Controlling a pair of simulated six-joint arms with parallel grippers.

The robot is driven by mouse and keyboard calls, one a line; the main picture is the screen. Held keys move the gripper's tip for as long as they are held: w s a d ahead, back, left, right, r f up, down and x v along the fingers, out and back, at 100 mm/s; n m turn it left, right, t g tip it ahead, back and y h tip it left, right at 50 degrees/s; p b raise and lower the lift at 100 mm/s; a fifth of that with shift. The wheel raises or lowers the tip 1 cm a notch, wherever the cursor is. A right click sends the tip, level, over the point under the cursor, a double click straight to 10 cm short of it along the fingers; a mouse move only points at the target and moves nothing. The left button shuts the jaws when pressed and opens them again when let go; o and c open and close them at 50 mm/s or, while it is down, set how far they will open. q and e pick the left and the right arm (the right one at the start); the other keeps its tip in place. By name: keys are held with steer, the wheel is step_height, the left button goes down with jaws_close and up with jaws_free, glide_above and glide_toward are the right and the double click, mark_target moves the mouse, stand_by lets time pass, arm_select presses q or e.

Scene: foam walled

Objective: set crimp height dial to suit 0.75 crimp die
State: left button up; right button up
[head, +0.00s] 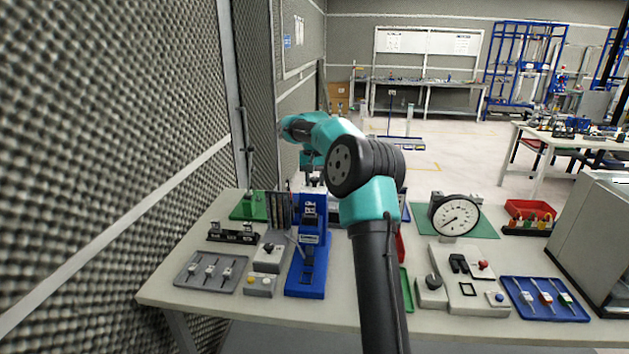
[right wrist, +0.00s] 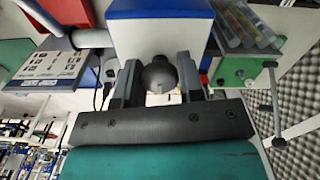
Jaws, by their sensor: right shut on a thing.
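A blue press (head: 306,262) stands on the bench, left of my right arm, and its upper end lies under my right gripper (head: 313,178). In the right wrist view my right gripper (right wrist: 158,82) is shut on a dark round knob (right wrist: 158,74), with one finger on each side. The knob sits in front of a white and blue block (right wrist: 160,38). I cannot read any marking on the knob. A grey tray (head: 187,281) at the left holds several small die-like parts. I cannot read a size on them. My left gripper is not in view.
A blue tray (head: 518,307) with coloured-tag parts lies at the right. A dial gauge (head: 457,215) stands on a green mat (head: 487,225). A red bin (head: 530,209) and a grey cabinet (head: 598,240) are farther right. A textured foam wall (head: 100,130) rises at the left.

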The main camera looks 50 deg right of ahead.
steer(key=o, duration=0.9)
steer(key=shift+r, duration=0.1)
